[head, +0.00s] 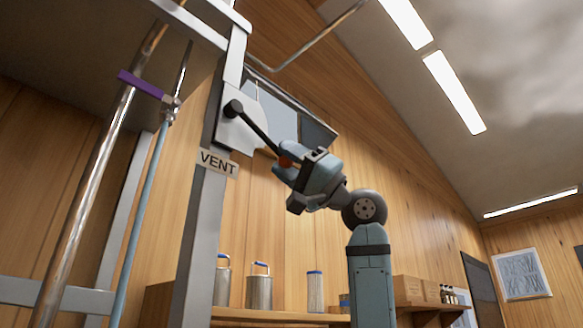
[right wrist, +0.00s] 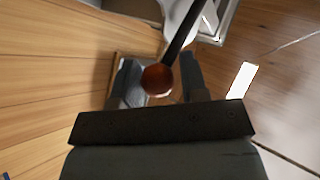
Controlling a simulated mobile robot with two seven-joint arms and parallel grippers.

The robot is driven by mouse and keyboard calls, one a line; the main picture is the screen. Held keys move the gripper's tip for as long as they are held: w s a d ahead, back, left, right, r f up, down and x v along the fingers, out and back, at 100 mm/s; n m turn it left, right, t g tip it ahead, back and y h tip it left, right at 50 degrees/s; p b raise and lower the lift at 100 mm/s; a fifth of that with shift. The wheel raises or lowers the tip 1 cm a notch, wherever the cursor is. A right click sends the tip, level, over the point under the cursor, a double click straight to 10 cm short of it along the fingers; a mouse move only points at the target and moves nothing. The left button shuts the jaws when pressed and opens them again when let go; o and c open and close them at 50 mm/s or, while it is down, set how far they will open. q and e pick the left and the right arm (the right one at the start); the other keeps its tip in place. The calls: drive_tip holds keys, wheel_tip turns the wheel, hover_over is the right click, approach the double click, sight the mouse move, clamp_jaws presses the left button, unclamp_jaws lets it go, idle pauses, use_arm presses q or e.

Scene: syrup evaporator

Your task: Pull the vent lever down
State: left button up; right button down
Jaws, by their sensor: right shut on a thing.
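The vent lever (head: 258,131) is a dark rod on a round pivot high on a grey post, above a "VENT" sign (head: 218,163). It slopes down to the right and ends in a red-orange ball knob (head: 285,161). My right gripper (head: 287,167) is shut on the knob, with its fingers partly hiding it in the head view. In the right wrist view the knob (right wrist: 157,79) sits between the two fingers and the rod (right wrist: 177,46) runs up and away. My left gripper is not in view.
Metal canisters (head: 259,290) and boxes (head: 408,289) stand on a wall shelf below. The space right of my arm looks open.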

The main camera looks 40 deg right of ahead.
drive_tip(key=f+m+t+b, duration=0.1)
drive_tip(key=a+f+m+t+h, duration=0.1)
drive_tip(key=shift+w+m+t+b, duration=0.1)
drive_tip(key=shift+m+t+b, duration=0.2)
drive_tip(key=shift+b, duration=0.1)
drive_tip(key=shift+a+f+m+t+h+b, duration=0.1)
drive_tip(key=shift+m+t+h+b, duration=0.25)
drive_tip(key=shift+m, duration=0.25)
drive_tip(key=c, duration=0.8)
unclamp_jaws()
drive_tip(key=shift+w, duration=0.15)
